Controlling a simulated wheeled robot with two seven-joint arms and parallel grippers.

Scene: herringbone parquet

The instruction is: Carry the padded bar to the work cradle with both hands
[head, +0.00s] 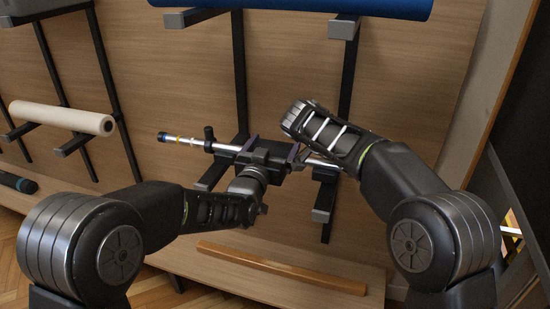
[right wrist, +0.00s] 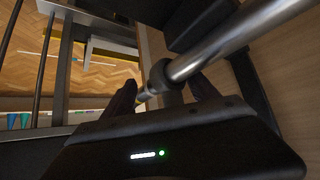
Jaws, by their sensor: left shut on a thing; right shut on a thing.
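The padded bar (head: 225,147) is a slim silver rod with a yellow band and a dark left end, held roughly level and sloping slightly down to the right. My left gripper (head: 248,150) is shut on it near its middle. My right gripper (head: 298,158) is shut on it further right, and its arm hides part of the bar. In the right wrist view the shiny bar (right wrist: 240,35) with a dark collar runs between the fingers of the right gripper (right wrist: 165,92). I cannot tell which support is the work cradle.
Black bracket arms (head: 325,200) stick out of the wooden panel (head: 190,70) just below and behind the bar; contact is unclear. A blue roll (head: 340,6) rests above, and a cream roll (head: 60,117) at left. A wooden strip (head: 280,267) lies on the low ledge.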

